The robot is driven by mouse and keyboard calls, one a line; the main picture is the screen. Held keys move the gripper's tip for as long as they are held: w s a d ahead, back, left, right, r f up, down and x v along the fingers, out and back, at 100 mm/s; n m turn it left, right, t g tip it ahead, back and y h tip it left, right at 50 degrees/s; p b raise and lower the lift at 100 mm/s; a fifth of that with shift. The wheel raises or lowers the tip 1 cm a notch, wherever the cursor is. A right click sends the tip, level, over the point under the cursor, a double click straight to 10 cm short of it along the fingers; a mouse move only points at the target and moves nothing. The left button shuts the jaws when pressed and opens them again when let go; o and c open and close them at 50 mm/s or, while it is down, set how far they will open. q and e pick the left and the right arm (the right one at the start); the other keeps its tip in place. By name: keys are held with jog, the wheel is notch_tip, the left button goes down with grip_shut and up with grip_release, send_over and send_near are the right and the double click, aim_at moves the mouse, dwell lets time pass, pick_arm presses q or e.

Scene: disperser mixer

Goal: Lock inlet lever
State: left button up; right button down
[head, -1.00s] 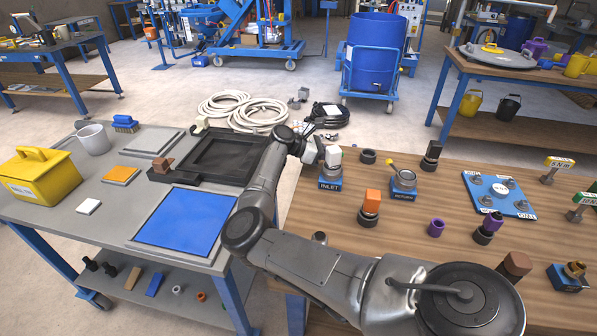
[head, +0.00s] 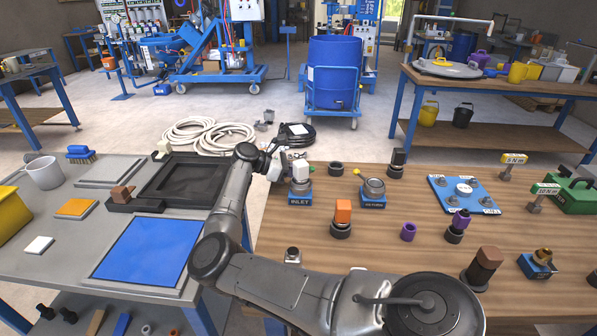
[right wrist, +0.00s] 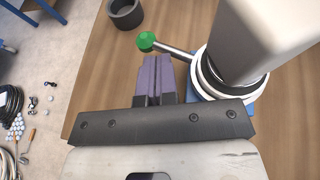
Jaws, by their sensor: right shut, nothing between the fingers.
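The inlet fitting (head: 300,193) has a blue base marked INLET and a white block on top, and stands at the left end of the wooden table. In the right wrist view its lever ends in a green knob (right wrist: 146,41), with a thin metal rod running right to the collar. My right gripper (head: 280,168) is beside the fitting's left side. Its purple fingers (right wrist: 153,62) are shut and empty, with their tips close to the lever rod; I cannot tell whether they touch it. A pale block (right wrist: 262,35) fills the wrist view's upper right. My left gripper is out of view.
The return fitting (head: 372,195), with a yellow-knobbed lever, stands right of the inlet. A black ring (head: 335,169) lies between them, further back. An orange-topped part (head: 342,218) stands in front. The grey bench (head: 60,262) is to the left, across a gap.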

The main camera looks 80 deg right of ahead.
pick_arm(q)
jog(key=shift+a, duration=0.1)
pick_arm(e)
jog(key=shift+w+f+b, duration=0.25)
jog(key=shift+w+b, duration=0.1)
jog(key=shift+b, duration=0.15)
jog(key=w+b, duration=0.1)
jog(key=w+a+b, duration=0.1)
jog(key=w, duration=0.1)
jog(key=shift+w+a+f+b, duration=0.15)
jog(key=shift+w+f+b, duration=0.05)
jog(key=shift+w+b, duration=0.1)
pick_arm(q)
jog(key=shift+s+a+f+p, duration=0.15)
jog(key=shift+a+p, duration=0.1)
jog(key=shift+p, duration=1.4)
pick_arm(e)
jog(key=v, duration=0.9)
jog(key=shift+a+r, duration=0.2)
jog(key=shift+r, duration=0.1)
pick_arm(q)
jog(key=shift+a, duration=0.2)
pick_arm(e)
jog(key=shift+w, duration=0.1)
